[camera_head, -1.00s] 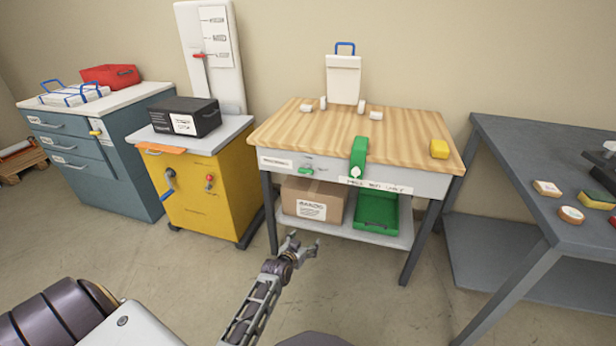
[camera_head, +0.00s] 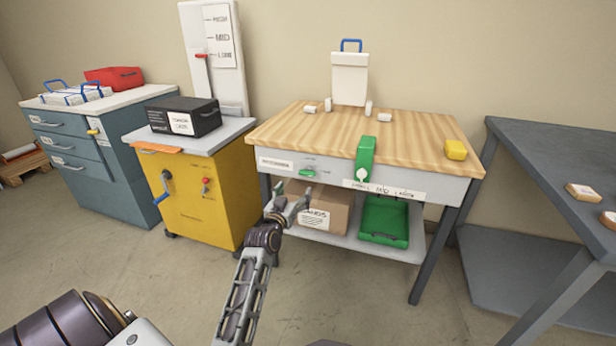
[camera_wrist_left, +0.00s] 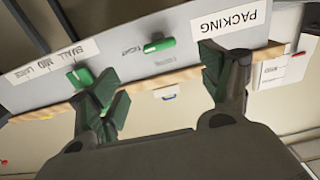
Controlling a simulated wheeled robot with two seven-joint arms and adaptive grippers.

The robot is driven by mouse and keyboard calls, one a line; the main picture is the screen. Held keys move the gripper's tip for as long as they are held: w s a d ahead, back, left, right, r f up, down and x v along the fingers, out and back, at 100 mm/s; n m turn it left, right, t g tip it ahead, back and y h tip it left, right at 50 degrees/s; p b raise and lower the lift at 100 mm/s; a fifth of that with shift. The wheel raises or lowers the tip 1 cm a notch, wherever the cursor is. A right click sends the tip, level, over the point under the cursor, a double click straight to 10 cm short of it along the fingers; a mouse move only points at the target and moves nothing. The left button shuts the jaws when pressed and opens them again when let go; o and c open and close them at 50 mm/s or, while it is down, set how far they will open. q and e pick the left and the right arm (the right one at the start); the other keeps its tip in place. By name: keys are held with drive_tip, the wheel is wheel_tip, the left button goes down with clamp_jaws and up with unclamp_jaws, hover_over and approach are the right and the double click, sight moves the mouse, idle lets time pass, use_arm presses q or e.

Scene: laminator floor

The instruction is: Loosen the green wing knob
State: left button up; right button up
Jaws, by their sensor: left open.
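The green wing knob (camera_head: 307,173) sits on the grey front panel of the wood-topped packing table (camera_head: 400,138), right of a white label. In the left wrist view, which shows the panel upside down, the knob (camera_wrist_left: 159,45) lies beyond and between the fingers. My left gripper (camera_head: 292,194) is open and empty, just below and left of the knob in the head view, apart from it. Its two green-padded fingers also show in the wrist view (camera_wrist_left: 163,82). My right gripper is not in view.
A green lever (camera_head: 365,158) hangs over the table's front edge, right of the knob. A cardboard box (camera_head: 325,215) and a green tray (camera_head: 385,238) are on the lower shelf. A yellow cabinet (camera_head: 215,200) with a crank stands left, a grey table (camera_head: 560,160) right.

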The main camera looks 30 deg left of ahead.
sight(306, 175)
use_arm(q)
drive_tip(key=shift+w, duration=0.15)
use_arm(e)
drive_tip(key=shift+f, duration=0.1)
use_arm(q)
drive_tip(key=shift+b+x, duration=1.2)
drive_tip(key=shift+x, duration=2.3)
drive_tip(key=shift+b+x, duration=0.95)
drive_tip(key=shift+x, duration=1.75)
drive_tip(key=shift+w, duration=0.4)
drive_tip(key=shift+w+a, duration=0.1)
drive_tip(key=shift+w, duration=0.05)
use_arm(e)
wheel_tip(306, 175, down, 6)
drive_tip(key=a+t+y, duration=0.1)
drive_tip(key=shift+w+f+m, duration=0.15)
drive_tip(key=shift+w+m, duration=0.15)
use_arm(q)
drive_tip(key=shift+r, duration=0.1)
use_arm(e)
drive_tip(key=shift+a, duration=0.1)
